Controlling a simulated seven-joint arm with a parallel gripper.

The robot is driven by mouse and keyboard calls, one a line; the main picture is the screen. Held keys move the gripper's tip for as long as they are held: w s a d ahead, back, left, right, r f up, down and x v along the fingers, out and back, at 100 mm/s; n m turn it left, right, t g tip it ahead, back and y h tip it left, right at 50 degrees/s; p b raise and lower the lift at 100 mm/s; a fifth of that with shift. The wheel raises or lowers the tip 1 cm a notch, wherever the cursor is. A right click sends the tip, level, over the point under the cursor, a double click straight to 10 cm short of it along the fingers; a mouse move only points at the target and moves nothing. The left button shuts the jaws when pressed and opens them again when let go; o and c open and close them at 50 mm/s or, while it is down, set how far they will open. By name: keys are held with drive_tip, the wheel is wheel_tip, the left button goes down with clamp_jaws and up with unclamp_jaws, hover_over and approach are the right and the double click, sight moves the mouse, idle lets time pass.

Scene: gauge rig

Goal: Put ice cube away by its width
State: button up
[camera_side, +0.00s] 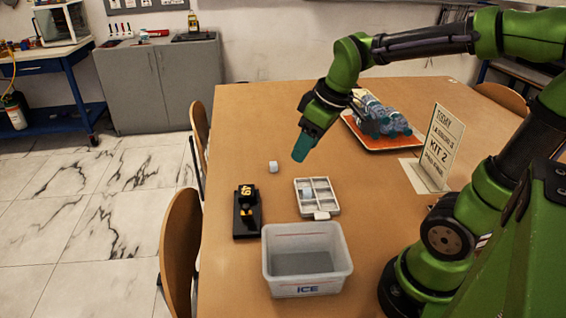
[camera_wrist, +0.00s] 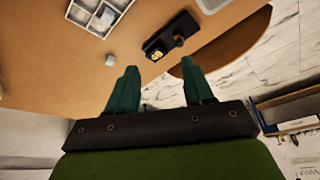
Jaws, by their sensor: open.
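A small whitish ice cube (camera_side: 273,167) sits alone on the table, left of my gripper in the side view. It also shows at the left of the wrist view (camera_wrist: 110,60). My gripper (camera_side: 301,150) is above the table, open and empty, its teal fingers (camera_wrist: 158,88) apart in the wrist view. A black gauge (camera_side: 247,212) with a yellow number, seemingly 49, stands near the table's left edge. A white divided tray (camera_side: 335,208) has cube-like pieces in some compartments. A translucent bin (camera_side: 307,287) marked ICE stands in front of it.
An orange-rimmed tray (camera_side: 409,143) with clear bottles lies farther back. Chairs (camera_side: 181,240) flank the table's left edge. The tabletop around the cube is clear.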

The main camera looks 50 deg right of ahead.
drive_tip(key=s+a+r+m+t+y, duration=0.1)
drive_tip(key=s+a+m+t, duration=0.2)
drive_tip(key=s+a+m, duration=0.2)
drive_tip(key=shift+s+a+r+m, duration=0.3)
drive_tip(key=shift+s+r, duration=0.1)
drive_tip(key=shift+s, duration=0.3)
